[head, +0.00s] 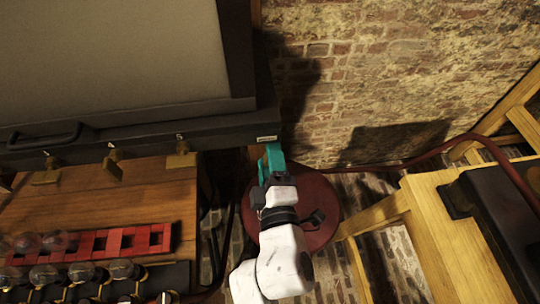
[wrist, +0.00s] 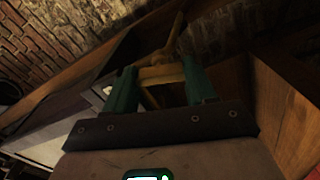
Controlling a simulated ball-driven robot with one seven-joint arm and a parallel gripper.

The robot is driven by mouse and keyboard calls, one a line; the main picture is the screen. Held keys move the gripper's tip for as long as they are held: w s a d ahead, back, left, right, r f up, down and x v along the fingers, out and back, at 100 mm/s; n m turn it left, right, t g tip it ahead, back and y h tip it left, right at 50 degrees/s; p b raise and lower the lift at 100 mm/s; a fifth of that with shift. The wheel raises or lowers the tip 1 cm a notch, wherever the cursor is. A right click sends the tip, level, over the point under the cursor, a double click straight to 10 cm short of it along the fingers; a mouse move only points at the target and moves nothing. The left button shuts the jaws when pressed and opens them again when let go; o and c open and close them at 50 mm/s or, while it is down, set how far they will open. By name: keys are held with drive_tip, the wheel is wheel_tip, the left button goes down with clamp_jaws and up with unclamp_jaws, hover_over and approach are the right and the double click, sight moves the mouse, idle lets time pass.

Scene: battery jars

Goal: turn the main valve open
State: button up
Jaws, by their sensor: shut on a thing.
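In the wrist view, a brass-coloured lever handle (wrist: 165,72) with a stem rising up and to the right lies between the two green fingers of my gripper (wrist: 157,78). The fingers are shut on this handle, which I take to be the main valve. In the head view, my gripper (head: 273,154) is at the right end of the dark cabinet's lower edge, just below a small pale label plate (head: 266,138). The handle is hidden there behind my fingers and wrist.
A round red stool-like disc (head: 318,215) lies beneath my arm. A wooden frame (head: 445,230) stands right.

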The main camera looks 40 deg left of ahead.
drive_tip(key=shift+n+p, duration=0.5)
drive_tip(key=shift+n, duration=1.1)
drive_tip(key=shift+f, duration=0.1)
drive_tip(key=o, duration=1)
drive_tip(key=shift+o, duration=0.2)
drive_tip(key=shift+r, duration=0.2)
